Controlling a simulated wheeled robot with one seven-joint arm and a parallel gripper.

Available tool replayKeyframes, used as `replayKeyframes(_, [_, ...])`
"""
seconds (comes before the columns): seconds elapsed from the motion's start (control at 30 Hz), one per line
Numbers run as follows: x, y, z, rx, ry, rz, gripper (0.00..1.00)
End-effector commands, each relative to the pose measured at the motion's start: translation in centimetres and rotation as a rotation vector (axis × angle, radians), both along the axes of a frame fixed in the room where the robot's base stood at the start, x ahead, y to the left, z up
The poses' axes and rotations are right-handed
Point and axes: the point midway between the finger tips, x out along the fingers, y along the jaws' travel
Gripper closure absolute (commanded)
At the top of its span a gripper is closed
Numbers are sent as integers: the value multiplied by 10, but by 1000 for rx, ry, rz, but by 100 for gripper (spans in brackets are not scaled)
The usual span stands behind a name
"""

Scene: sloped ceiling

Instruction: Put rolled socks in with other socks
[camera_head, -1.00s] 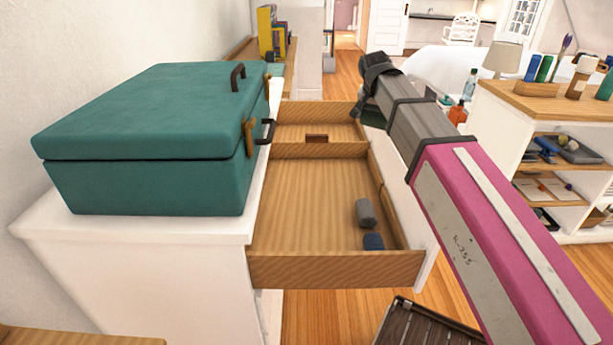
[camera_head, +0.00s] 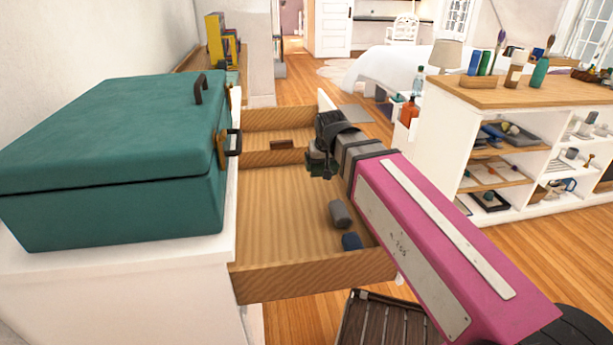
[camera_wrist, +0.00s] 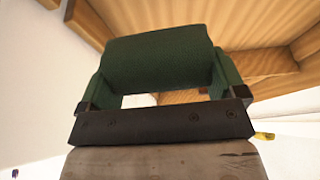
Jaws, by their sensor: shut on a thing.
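An open wooden drawer (camera_head: 313,279) holds a grey rolled pair of socks (camera_head: 340,214) and a dark blue rolled pair (camera_head: 351,241) near its front right corner. My gripper (camera_head: 318,163) is over the right side of the drawer, farther back than these two rolls. In the wrist view my gripper is shut on a dark green roll (camera_wrist: 155,58), which looks like rolled socks and spans between the two fingers. In the head view the held roll is mostly hidden by my gripper.
A teal case (camera_head: 110,160) stands on the white cabinet top left of the drawer. A second open drawer compartment (camera_head: 268,158) lies behind. White shelves (camera_head: 530,140) stand at the right. The drawer's left and middle floor is clear.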

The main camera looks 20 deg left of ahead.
Motion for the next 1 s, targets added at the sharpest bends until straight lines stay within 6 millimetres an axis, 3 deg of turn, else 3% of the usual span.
replayKeyframes(0.1, [22,19,-15,0,1,0,37])
replayKeyframes(0.33, [49,42,-37,-1,1,-1,37])
replayKeyframes(0.63, [54,46,-49,0,0,-1,37])
replayKeyframes(0.9, [53,46,-80,-1,1,-1,37])
replayKeyframes(1.0, [53,46,-83,0,0,-1,37])
